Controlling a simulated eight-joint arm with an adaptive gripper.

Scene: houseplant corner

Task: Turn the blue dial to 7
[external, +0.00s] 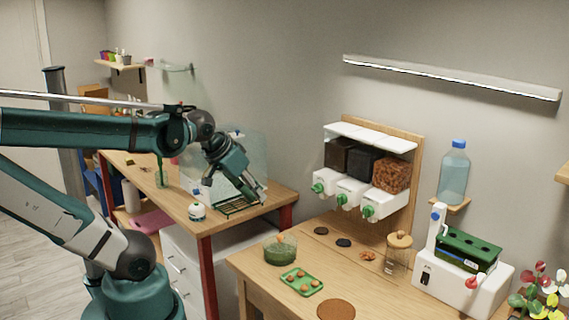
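My gripper (252,196) is above the right end of the left wooden table, pointing down and to the right over a green wire rack. Its fingers are small and dark here, and I cannot tell whether they are open or shut. A small blue spot (196,190) shows on a white device just left of the gripper; it may be the blue dial, but no numbers are readable. Another blue round part (436,216) sits on the upright of a white machine (460,289) at the right. I cannot tell which one is the dial, nor any setting.
The right table holds a green tray (302,282), a green-filled bowl (280,249) and a lidded jar (398,252). A gap separates the tables.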

